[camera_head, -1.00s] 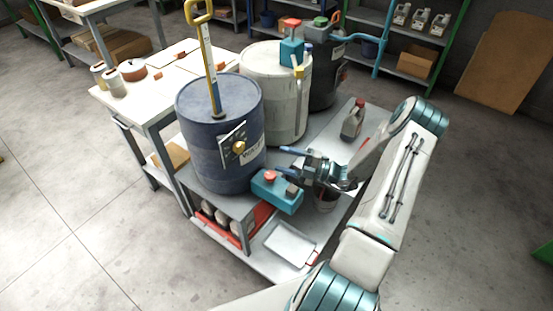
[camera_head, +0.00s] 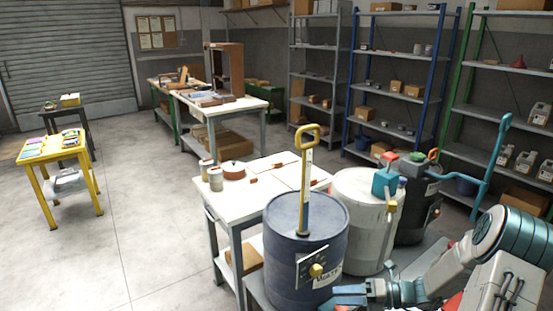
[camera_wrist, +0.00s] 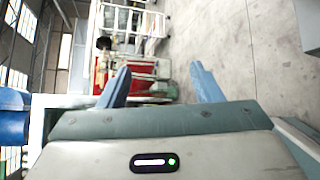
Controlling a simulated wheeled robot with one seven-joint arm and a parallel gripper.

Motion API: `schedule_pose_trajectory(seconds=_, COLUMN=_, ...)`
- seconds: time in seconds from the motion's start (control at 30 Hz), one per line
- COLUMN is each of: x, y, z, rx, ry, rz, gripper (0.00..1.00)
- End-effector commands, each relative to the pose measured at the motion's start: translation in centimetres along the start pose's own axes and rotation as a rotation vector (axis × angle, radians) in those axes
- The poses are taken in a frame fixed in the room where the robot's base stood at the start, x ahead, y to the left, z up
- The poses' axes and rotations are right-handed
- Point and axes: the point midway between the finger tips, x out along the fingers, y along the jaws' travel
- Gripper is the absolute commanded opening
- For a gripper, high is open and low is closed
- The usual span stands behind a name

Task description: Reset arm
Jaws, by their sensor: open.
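My gripper (camera_head: 346,294) is at the bottom of the head view, right of the dark blue drum (camera_head: 300,235) and in front of it. In the wrist view its two blue fingers (camera_wrist: 163,82) stand apart with nothing between them. My arm comes in from the lower right, bent, and its lower part is cut off by the picture edge.
A white drum (camera_head: 352,215) and a black drum (camera_head: 412,212) stand behind the blue one. A white table (camera_head: 238,205) with cans is to the left. A yellow table (camera_head: 42,158) stands far left. Shelves line the back wall. Open floor (camera_head: 130,230) lies at left.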

Motion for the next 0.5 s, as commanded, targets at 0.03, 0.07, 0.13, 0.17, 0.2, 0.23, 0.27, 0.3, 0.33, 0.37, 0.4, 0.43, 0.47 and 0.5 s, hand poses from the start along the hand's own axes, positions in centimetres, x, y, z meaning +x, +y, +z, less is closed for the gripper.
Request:
schedule_pose_trajectory(seconds=0.03, x=0.5, y=1.4, z=-0.5, rx=-0.099, ry=0.068, rz=-0.038, gripper=0.59)
schedule_pose_trajectory(seconds=0.07, x=0.7, y=2.1, z=-0.8, rx=-0.157, ry=0.106, rz=-0.057, gripper=0.59)
schedule_pose_trajectory(seconds=0.13, x=1.2, y=3.6, z=-1.7, rx=-0.296, ry=0.197, rz=-0.097, gripper=0.59)
schedule_pose_trajectory(seconds=0.17, x=1.4, y=4.3, z=-2.1, rx=-0.355, ry=0.237, rz=-0.112, gripper=0.59)
schedule_pose_trajectory(seconds=0.2, x=1.5, y=5.1, z=-2.6, rx=-0.435, ry=0.290, rz=-0.131, gripper=0.59)
schedule_pose_trajectory(seconds=0.23, x=1.6, y=5.7, z=-3.0, rx=-0.495, ry=0.329, rz=-0.143, gripper=0.59)
schedule_pose_trajectory(seconds=0.27, x=1.7, y=6.3, z=-3.3, rx=-0.555, ry=0.369, rz=-0.153, gripper=0.59)
schedule_pose_trajectory(seconds=0.3, x=1.8, y=7.1, z=-3.8, rx=-0.635, ry=0.422, rz=-0.167, gripper=0.59)
schedule_pose_trajectory(seconds=0.33, x=1.8, y=7.7, z=-4.2, rx=-0.695, ry=0.462, rz=-0.175, gripper=0.59)
schedule_pose_trajectory(seconds=0.37, x=1.8, y=8.3, z=-4.6, rx=-0.755, ry=0.503, rz=-0.181, gripper=0.59)
schedule_pose_trajectory(seconds=0.4, x=1.8, y=9.0, z=-5.1, rx=-0.834, ry=0.557, rz=-0.190, gripper=0.59)
schedule_pose_trajectory(seconds=0.43, x=1.8, y=9.6, z=-5.5, rx=-0.895, ry=0.598, rz=-0.193, gripper=0.59)
schedule_pose_trajectory(seconds=0.47, x=1.7, y=10.2, z=-5.8, rx=-0.954, ry=0.638, rz=-0.196, gripper=0.59)
schedule_pose_trajectory(seconds=0.5, x=1.6, y=10.9, z=-6.3, rx=-1.033, ry=0.693, rz=-0.200, gripper=0.59)
